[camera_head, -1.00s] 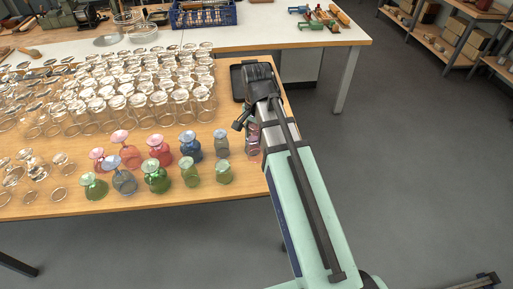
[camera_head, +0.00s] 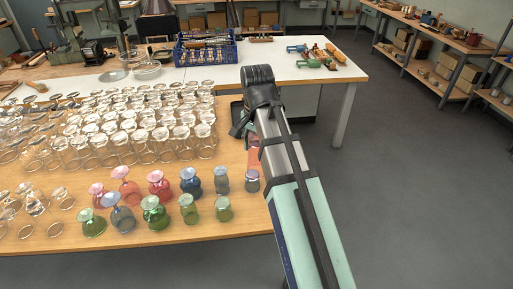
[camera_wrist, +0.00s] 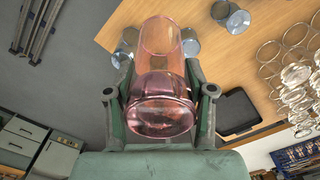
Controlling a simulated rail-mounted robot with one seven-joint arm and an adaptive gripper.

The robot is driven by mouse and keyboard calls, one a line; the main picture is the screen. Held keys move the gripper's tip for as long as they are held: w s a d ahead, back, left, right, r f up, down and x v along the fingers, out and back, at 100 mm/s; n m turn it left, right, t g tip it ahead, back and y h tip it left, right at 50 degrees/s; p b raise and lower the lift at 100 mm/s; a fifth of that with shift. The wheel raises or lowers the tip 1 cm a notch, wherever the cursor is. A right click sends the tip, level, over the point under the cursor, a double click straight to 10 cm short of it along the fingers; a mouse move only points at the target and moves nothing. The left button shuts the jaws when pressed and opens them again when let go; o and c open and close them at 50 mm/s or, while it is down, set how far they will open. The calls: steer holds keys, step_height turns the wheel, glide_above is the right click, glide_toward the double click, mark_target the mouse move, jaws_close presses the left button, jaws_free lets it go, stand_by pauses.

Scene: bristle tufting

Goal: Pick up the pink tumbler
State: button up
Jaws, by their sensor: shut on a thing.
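The pink tumbler (camera_wrist: 163,85) is clear pink glass and fills the middle of the wrist view. My gripper (camera_wrist: 158,66) is shut on it, with one finger on each side. In the head view the tumbler (camera_head: 254,158) shows as a small pink patch beside my arm, just above a grey-blue glass in the picture. My arm hides most of the gripper (camera_head: 242,130) there. The wrist view shows the wooden table (camera_wrist: 220,60) behind the tumbler; the gap between them is hard to judge.
Several coloured glasses, including a green one (camera_head: 223,208) and a grey-blue one (camera_head: 252,181), stand near the table's right front. Rows of clear glasses (camera_head: 130,150) fill the left and back. A black tray (camera_wrist: 238,112) lies at the right edge. Floor right of the table is clear.

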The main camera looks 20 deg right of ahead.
steer(key=shift+r+p, duration=3.95)
steer(key=shift+r, duration=0.9)
